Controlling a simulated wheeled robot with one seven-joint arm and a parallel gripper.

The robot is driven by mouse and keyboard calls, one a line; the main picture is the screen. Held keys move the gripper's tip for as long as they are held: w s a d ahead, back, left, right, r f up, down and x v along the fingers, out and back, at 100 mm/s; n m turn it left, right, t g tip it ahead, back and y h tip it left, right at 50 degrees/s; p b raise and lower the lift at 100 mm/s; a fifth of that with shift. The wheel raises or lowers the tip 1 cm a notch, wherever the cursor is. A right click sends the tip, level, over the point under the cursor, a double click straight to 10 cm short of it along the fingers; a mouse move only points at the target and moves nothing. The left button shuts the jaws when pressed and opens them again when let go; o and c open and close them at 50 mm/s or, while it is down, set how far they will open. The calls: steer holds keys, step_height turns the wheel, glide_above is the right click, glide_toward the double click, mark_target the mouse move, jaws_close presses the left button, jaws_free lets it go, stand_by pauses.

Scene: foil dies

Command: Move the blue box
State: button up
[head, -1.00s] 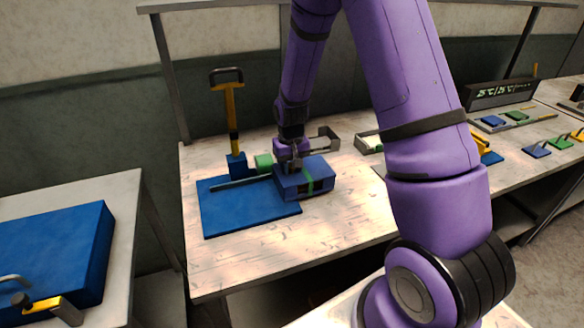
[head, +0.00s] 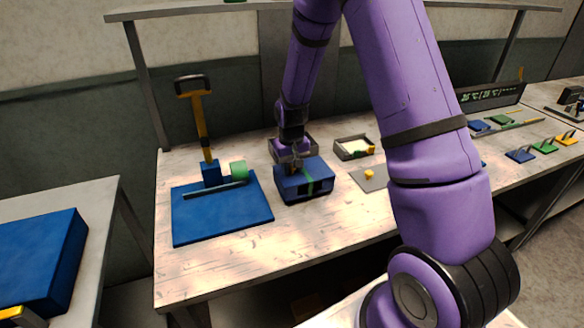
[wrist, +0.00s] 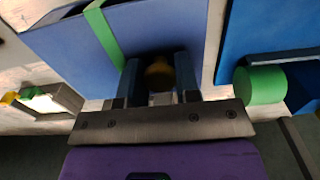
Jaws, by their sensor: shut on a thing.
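The blue box (head: 318,190) has a green stripe across its top and a dark opening in its front. It is at the middle of the table, just right of the blue mat (head: 235,224). My gripper (head: 290,168) is at its back top edge. In the wrist view the fingers (wrist: 158,82) are shut around a yellow-brown knob (wrist: 160,73) at the edge of the blue box (wrist: 60,48). Whether the box touches the table or hangs slightly above it, I cannot tell.
A grey tray (head: 353,148) and a grey plate with a yellow piece (head: 369,175) lie right of the box. The table front is clear.

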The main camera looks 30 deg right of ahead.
steer(key=shift+d, duration=0.15)
steer(key=o, duration=1)
step_height(320, 180, up, 10)
steer(key=shift+r, duration=0.4)
